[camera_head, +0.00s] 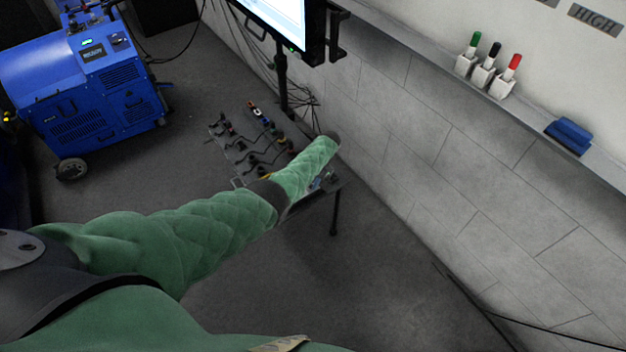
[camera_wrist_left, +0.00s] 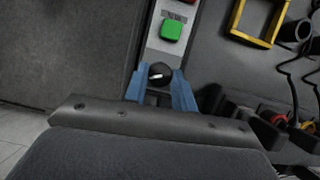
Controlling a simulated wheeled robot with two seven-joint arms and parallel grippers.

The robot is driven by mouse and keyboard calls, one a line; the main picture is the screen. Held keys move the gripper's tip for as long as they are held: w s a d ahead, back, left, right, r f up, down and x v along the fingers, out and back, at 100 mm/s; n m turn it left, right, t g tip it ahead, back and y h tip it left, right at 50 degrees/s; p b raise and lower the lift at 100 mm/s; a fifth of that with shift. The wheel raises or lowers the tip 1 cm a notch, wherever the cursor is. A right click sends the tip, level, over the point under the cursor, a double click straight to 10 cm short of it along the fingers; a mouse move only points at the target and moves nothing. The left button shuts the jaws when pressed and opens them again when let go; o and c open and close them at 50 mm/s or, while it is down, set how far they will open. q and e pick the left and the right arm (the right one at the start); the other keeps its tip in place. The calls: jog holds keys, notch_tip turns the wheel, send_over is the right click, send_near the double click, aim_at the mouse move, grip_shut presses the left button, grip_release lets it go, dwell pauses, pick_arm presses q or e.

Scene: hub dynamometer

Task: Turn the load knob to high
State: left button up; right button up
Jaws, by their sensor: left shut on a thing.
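The load knob (camera_wrist_left: 160,72) is a round black knob with a white pointer line, on a grey panel strip in the left wrist view. The blue fingers of my left gripper (camera_wrist_left: 160,84) stand on either side of it and are shut on it. The pointer lies roughly sideways; I cannot read any scale marks. A green button (camera_wrist_left: 172,30) sits on the same strip, beyond the knob. In the head view my green-sleeved left arm reaches to the bench (camera_head: 232,155) and hides the knob. My right gripper is not in view.
Cables and connectors lie on the bench, and a yellow frame (camera_wrist_left: 258,22) shows beside the strip. A monitor (camera_head: 283,22) stands behind the bench. A blue machine (camera_head: 85,85) stands at the left. A ledge with markers (camera_head: 490,66) runs along the right wall.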

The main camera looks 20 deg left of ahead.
pick_arm(q)
jog(key=shift+m, duration=0.3)
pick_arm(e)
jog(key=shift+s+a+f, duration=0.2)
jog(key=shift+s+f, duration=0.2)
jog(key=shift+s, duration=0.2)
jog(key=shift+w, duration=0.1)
pick_arm(q)
jog(key=o, duration=1)
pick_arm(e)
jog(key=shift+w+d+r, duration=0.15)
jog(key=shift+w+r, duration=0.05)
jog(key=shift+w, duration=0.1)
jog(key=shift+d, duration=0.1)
